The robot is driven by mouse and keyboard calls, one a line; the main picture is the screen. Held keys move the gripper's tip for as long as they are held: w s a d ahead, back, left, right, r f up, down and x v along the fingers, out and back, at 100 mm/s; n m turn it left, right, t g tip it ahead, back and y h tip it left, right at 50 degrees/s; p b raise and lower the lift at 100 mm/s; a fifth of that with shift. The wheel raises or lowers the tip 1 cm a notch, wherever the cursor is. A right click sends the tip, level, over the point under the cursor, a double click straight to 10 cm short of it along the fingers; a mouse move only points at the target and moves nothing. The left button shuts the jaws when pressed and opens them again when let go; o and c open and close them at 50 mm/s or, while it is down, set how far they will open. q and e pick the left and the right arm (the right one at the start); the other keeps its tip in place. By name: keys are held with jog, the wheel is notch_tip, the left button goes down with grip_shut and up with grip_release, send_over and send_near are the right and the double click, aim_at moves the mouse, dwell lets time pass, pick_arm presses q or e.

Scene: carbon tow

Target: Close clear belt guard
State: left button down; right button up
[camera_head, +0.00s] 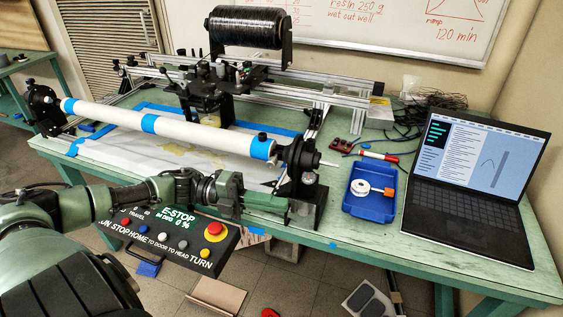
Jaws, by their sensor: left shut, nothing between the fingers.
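My left arm comes in from the lower left, and my left gripper (280,206) is at the bench's front edge, just left of the black right-end stand (305,195) of the winding machine. Its fingers are shut, with nothing seen between them. A white mandrel (185,131) with blue tape bands runs from the black left-end stand (44,108) to the right-end stand. I cannot clearly make out the clear belt guard or whether it is open or closed. My right gripper is not in view.
A control panel with a red E-stop button (214,229) hangs below the bench front, beneath my left arm. A blue tray (367,207) holds a white roll and a small orange-handled tool. A laptop (470,185) stands right. A black tow spool (247,27) sits above the rails.

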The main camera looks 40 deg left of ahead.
pick_arm(q)
notch_tip(320, 180, up, 13)
jog(key=p, duration=0.5)
jog(key=shift+w+f, duration=0.1)
